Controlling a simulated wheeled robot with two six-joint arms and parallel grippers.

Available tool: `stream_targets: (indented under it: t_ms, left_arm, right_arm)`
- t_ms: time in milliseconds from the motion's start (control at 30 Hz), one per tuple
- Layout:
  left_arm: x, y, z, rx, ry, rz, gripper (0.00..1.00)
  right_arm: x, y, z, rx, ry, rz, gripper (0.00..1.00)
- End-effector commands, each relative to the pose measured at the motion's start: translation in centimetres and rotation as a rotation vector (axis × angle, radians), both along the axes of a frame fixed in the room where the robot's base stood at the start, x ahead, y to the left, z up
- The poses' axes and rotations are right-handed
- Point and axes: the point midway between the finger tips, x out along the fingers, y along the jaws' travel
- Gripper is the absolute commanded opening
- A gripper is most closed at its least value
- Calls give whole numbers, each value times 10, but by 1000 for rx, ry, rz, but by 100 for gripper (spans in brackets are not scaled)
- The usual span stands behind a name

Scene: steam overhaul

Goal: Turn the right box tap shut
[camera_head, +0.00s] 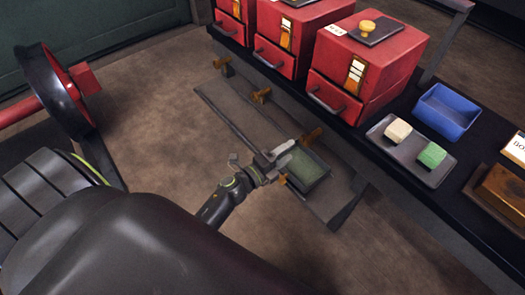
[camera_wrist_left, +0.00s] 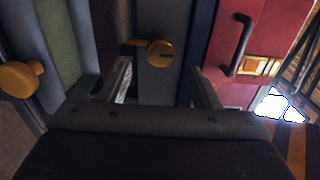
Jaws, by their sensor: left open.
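Three brass taps sit along the grey rail below the red boxes: a left one (camera_head: 222,66), a middle one (camera_head: 262,95) and the right box tap (camera_head: 312,136). My left gripper (camera_head: 285,156) is open, just left of and below the right tap. In the left wrist view, a round brass tap (camera_wrist_left: 160,53) shows ahead, between the two open fingers (camera_wrist_left: 165,85), with no visible grip on it. Another brass knob (camera_wrist_left: 20,79) is at that view's left edge. My right gripper is not in view.
Three red boxes with drawers stand on the black bench; the right one (camera_head: 375,50) is nearest. A green panel (camera_head: 305,170) lies beside the gripper. A blue bin (camera_head: 446,112) and a grey tray (camera_head: 408,155) with two blocks are on the bench. A black wheel (camera_head: 58,90) stands left.

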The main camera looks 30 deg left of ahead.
Motion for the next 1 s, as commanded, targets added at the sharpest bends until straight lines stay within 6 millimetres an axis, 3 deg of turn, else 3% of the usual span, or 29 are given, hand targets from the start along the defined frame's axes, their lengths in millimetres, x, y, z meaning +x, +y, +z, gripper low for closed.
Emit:
stream_targets:
  t_ms: [200,400,600,1000]
  left_arm:
    - [-48,17,-1,1,3,0,57]
    - [-76,28,-1,2,2,1,57]
    - [-87,31,0,0,0,0,57]
    - [-87,32,0,0,0,0,57]
  right_arm:
    - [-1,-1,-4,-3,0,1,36]
    - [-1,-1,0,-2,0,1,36]
    - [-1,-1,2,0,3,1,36]
    - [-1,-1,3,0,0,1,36]
